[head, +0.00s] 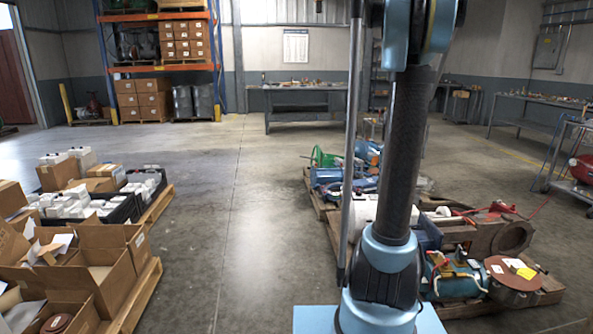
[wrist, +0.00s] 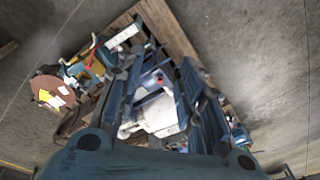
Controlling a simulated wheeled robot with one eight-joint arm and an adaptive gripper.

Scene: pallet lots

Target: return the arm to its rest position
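My arm stands upright in the head view, dark tube between blue joints, and its top runs out of the picture. My gripper is not seen in the head view. In the wrist view my gripper (wrist: 163,62) points down over a loaded pallet, its two dark blue fingers apart. Nothing is held between them. A white machine part (wrist: 155,112) shows in the gap, well below the fingers. The gripper's base hides the bottom of the wrist view.
A wooden pallet (head: 545,284) with motors, a vise and a brown disc (head: 513,273) lies right of and behind my arm. Another pallet (head: 150,285) with open cartons is at left. Bare floor (head: 235,215) lies between. A workbench (head: 300,88) and orange-blue rack (head: 160,67) stand behind.

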